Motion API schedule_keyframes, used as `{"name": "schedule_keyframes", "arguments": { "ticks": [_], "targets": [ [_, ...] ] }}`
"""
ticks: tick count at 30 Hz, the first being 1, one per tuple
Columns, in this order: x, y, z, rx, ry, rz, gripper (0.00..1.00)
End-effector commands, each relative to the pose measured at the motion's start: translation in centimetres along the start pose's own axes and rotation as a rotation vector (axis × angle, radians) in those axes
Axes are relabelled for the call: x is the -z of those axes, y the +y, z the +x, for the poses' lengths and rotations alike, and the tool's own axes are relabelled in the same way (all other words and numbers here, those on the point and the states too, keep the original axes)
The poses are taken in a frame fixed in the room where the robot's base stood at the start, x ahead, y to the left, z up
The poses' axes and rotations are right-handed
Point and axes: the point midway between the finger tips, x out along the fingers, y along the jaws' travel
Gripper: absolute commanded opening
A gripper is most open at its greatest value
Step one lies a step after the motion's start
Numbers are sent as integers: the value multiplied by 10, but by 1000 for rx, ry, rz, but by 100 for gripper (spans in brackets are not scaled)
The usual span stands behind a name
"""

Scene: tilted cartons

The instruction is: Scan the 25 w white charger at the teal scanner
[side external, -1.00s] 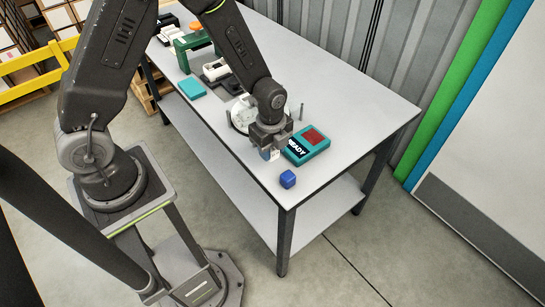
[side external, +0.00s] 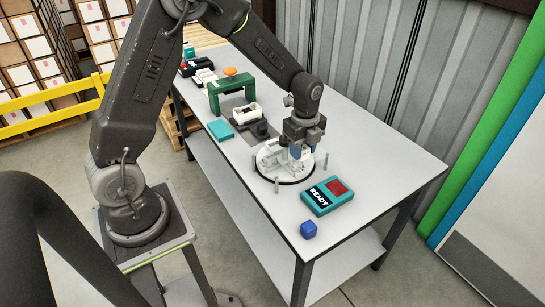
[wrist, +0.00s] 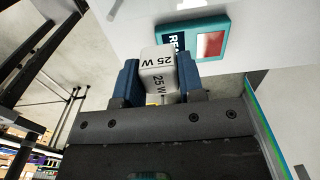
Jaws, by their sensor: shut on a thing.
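My gripper (side external: 302,150) is shut on the white charger (wrist: 158,68), which shows black "25 W" print on two faces in the wrist view. The blue fingers press it from both sides. In the side external view the charger is hard to pick out between the fingers, above or in front of the round white disc. The teal scanner (side external: 327,196) lies on the table, toward the near end, with a dark "READY" display and a red window. It also shows in the wrist view (wrist: 226,30), beyond the charger and apart from it.
The round white disc (side external: 268,165) carries pale items, with thin posts around it. A green arch (side external: 214,98), a teal block (side external: 220,130) and a white-and-black item (side external: 247,114) stand farther back. The table's right side is clear.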

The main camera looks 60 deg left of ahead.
Motion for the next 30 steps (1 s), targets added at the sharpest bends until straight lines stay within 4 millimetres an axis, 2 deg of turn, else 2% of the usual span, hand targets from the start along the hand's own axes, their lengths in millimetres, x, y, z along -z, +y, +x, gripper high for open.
{"name": "schedule_keyframes", "arguments": {
  "ticks": [1, 3, 6, 10, 19, 30],
  "targets": [
    [12, -18, -3, 2, 0, 7, 15],
    [26, -36, -8, 1, 0, 6, 15],
    [44, -57, -13, 0, 0, 4, 15],
    [62, -74, -19, -1, 0, 2, 15],
    [72, -82, -16, -2, 0, -1, 15],
    [72, -82, 18, -3, 0, -1, 15]
  ]
}}
